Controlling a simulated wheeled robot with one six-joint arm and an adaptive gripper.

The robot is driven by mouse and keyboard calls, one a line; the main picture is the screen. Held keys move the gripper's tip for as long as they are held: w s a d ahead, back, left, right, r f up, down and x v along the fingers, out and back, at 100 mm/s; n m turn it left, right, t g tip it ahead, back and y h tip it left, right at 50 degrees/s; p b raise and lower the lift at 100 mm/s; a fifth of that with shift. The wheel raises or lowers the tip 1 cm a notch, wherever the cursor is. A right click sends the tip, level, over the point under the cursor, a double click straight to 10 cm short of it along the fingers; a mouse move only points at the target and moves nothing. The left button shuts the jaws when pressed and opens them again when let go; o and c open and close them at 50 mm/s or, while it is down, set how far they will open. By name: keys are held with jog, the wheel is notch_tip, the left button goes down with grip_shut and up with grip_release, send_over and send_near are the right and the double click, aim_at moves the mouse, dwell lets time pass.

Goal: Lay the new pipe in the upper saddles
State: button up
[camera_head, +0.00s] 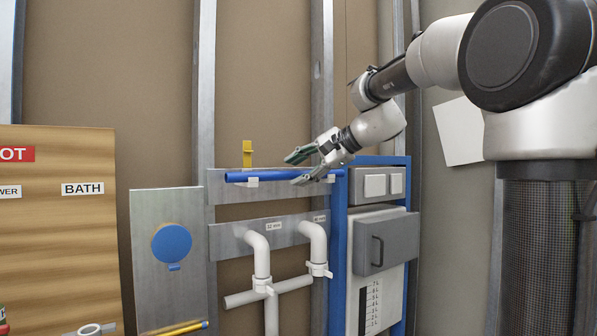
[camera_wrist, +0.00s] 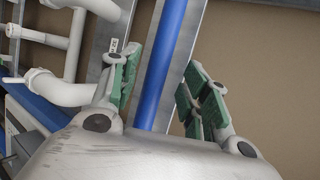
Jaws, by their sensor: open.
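The new pipe is a blue tube (camera_head: 272,176) that lies level across the upper metal rail (camera_head: 226,192), resting at small white saddles (camera_head: 252,182). My gripper (camera_head: 299,168) is at the pipe's right part, its fingers pointing left, one above and one below the pipe in the picture. In the wrist view the blue pipe (camera_wrist: 167,50) runs between the two green-padded fingers (camera_wrist: 158,92), with a gap on both sides. The gripper is open and does not hold the pipe. The right saddle is partly hidden by the fingers.
Below are white drain pipes (camera_head: 262,256) on a lower rail (camera_head: 222,241). A blue-framed cabinet (camera_head: 340,250) with a grey box (camera_head: 385,240) stands close at right. A yellow tab (camera_head: 247,153) sticks up above the rail. A panel with a blue disc (camera_head: 171,243) stands left.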

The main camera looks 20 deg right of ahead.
jog(key=v, duration=1.1)
jog(key=shift+s+d, duration=0.1)
jog(key=shift+s, duration=0.05)
jog(key=s+d+f+n+g+h, duration=0.1)
jog(key=s+d+f+n+h, duration=0.15)
jog(key=f, duration=0.45)
jog(key=s+d+f+n+g+h, duration=0.1)
jog(key=s+d+f+h, duration=0.2)
jog(key=f, duration=0.4)
jog(key=s+f+n+g+h, duration=0.2)
jog(key=s+f+n, duration=0.6)
jog(key=s+f, duration=0.7)
jog(key=s+h, duration=0.1)
jog(key=s, duration=0.3)
jog(key=shift+d+g, duration=0.3)
jog(key=shift+d, duration=0.1)
